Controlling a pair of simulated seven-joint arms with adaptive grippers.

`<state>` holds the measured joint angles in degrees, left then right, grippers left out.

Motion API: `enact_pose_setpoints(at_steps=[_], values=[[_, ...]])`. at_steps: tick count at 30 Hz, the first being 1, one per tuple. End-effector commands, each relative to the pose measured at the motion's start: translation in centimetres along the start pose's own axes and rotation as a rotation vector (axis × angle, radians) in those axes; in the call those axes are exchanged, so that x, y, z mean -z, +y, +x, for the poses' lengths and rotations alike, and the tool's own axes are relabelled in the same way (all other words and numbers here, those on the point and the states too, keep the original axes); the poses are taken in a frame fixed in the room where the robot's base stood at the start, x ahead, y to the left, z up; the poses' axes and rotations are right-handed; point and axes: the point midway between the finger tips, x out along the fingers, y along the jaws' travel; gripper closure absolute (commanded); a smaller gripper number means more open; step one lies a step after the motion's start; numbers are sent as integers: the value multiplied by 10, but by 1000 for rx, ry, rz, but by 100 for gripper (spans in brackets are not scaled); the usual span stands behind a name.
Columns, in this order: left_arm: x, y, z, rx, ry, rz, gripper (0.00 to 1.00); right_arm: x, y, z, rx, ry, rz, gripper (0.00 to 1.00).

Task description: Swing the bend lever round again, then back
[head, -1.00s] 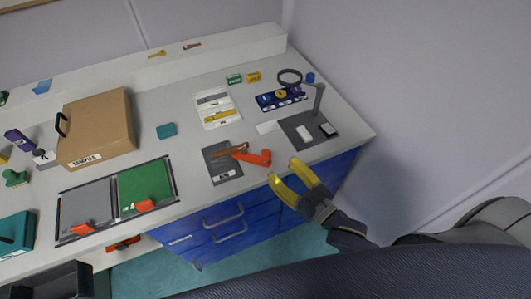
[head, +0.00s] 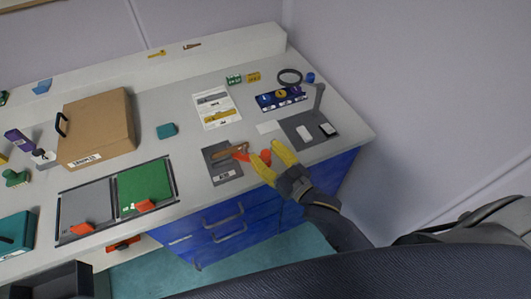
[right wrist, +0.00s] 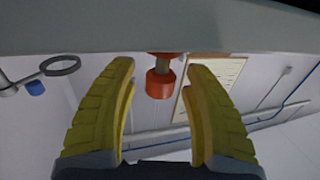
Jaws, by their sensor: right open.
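The bend lever (head: 244,156) is orange-red and sits on a dark grey plate (head: 226,174) at the front of the bench, beside a brown strip-like piece (head: 232,150). My right gripper (head: 262,154) is open, its yellow fingers over the lever's right end and partly hiding it. In the right wrist view the lever's red round knob (right wrist: 160,84) shows between and beyond the two open fingers (right wrist: 160,85), with a gap on both sides. Whether a finger touches it cannot be told from the head view. My left gripper is not in view.
Left are the green panel (head: 150,180) and a cardboard box (head: 97,122). The bench's front edge is close.

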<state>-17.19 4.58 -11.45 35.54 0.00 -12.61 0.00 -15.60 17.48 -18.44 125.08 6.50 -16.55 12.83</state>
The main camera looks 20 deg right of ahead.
Motion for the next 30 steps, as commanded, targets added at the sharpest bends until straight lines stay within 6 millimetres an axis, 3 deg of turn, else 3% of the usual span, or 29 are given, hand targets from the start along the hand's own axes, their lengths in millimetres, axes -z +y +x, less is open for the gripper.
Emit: enact_pose_setpoints(at_steps=[3, 17, 26, 30], values=[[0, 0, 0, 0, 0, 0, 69, 0, 0, 0, 0, 0, 0, 48], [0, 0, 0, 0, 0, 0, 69, 0, 0, 0, 0, 0, 0, 100], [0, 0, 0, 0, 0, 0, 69, 0, -1, 1, 7, 1, -1, 100], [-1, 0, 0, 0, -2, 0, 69, 2, -7, 11, 63, 9, -3, 100]])
